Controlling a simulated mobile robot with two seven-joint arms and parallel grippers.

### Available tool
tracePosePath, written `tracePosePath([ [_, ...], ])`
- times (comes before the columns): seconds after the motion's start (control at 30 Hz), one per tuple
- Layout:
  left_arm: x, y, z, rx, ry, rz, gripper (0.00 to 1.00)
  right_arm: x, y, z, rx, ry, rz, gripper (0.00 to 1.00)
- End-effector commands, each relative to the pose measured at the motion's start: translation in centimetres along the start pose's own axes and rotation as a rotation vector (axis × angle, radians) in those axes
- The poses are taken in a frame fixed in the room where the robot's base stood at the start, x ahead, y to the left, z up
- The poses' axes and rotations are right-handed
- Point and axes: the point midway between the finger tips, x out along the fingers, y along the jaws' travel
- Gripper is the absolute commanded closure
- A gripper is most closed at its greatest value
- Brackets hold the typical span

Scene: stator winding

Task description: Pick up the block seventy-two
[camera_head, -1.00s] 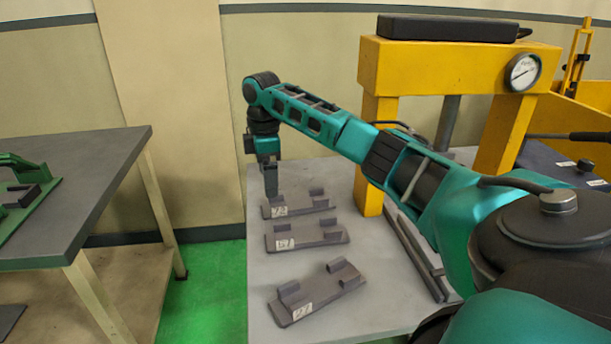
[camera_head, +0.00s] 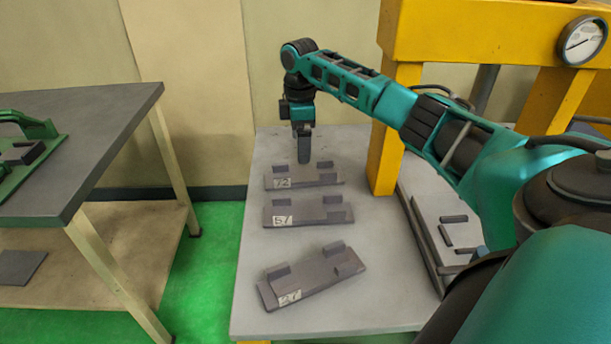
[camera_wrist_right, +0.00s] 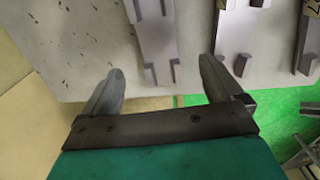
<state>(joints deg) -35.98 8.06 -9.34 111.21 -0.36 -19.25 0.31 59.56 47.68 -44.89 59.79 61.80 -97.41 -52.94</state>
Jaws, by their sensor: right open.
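The block labelled 72 (camera_head: 318,181) is a flat dark grey plate with two raised lugs, lying farthest back of three similar blocks on the grey table (camera_head: 250,240). My right gripper (camera_head: 304,158) points down at the middle of this block's far side in the head view. In the right wrist view the gripper (camera_wrist_right: 162,82) is open and empty, with the nearest block (camera_wrist_right: 157,40), apparently 72, in line with the gap between its fingers. Its label is not readable there. I cannot tell the exact height above the block. My left gripper is not in view.
Blocks labelled 57 (camera_head: 308,212) and 27 (camera_head: 315,278) lie nearer on the same table. A yellow press frame (camera_head: 395,130) with a gauge stands right of the blocks. A tray with small dark bars (camera_head: 445,235) is at the right. Another table (camera_head: 80,140) stands left across a gap.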

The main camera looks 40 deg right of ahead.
Motion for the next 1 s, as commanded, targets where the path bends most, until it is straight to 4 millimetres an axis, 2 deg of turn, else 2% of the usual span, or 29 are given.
tracePosePath([
  [0.03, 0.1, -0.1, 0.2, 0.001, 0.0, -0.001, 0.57, 1.2, 0.0, 0.0, 0.001, -0.001, -0.002, 0.06],
  [0.1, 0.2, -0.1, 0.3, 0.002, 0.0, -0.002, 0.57, 2.4, 0.0, 0.0, 0.0, -0.001, -0.002, 0.06],
  [0.37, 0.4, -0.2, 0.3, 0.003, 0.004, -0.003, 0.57, 4.5, 0.0, 0.2, 0.001, -0.001, 0.0, 0.06],
  [0.63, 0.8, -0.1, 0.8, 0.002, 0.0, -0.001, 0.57, 8.3, 0.2, 0.7, 0.001, 0.0, -0.001, 0.06],
  [0.77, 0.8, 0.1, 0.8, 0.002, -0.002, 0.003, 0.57, 9.1, 0.2, 0.7, 0.001, 0.0, 0.001, 0.06],
  [1.0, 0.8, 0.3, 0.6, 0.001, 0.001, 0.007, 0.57, 9.2, 0.2, 0.7, 0.0, 0.0, 0.001, 0.08],
])
